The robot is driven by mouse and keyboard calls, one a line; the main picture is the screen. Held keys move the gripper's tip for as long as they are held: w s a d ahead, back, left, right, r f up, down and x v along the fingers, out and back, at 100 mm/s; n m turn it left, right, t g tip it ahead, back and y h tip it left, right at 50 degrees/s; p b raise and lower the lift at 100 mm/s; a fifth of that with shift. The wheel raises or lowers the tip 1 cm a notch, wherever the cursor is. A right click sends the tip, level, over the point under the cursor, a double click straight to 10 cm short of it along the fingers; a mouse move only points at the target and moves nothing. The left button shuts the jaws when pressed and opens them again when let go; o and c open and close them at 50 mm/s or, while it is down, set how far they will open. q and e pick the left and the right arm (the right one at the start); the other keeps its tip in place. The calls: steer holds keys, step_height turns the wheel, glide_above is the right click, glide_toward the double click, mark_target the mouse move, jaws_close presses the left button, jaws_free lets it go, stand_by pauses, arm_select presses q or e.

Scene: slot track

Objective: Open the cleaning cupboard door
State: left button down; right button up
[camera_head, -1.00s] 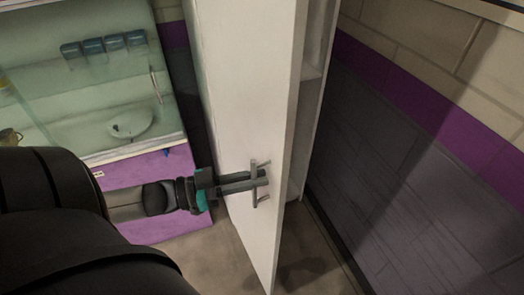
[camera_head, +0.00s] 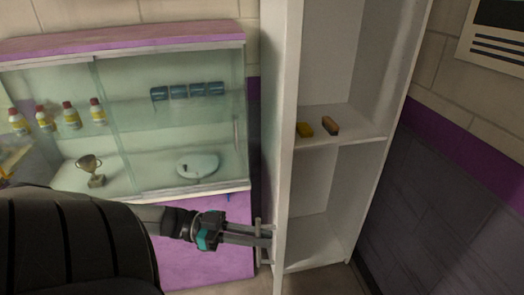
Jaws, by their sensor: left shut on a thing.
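The white cleaning cupboard (camera_head: 375,139) stands right of centre with its inside and shelves in view. Its door (camera_head: 278,120) is swung open and seen nearly edge-on at the cupboard's left. My left gripper (camera_head: 262,236) is shut on the grey bar handle (camera_head: 259,249) on the door's outer face, low down. Part of the handle is hidden by the fingers. My right gripper is not in view.
A glass display case (camera_head: 170,120) with purple trim stands left of the door, holding bottles, a trophy (camera_head: 90,170), blue boxes and a white plate (camera_head: 198,165). A tiled wall with a poster (camera_head: 495,32) is at right.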

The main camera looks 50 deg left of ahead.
arm_select(q)
steer(key=shift+a, duration=0.15)
steer(key=c, duration=1.3)
jaws_free()
steer(key=shift+s, duration=0.1)
steer(key=shift+o, duration=1.4)
steer(key=shift+s+a, duration=0.2)
steer(key=shift+a, duration=0.05)
steer(key=shift+o, duration=0.7)
steer(key=shift+w+d, duration=0.15)
steer(key=b+v, duration=0.1)
steer(key=v, duration=1.4)
steer(key=shift+b, duration=0.3)
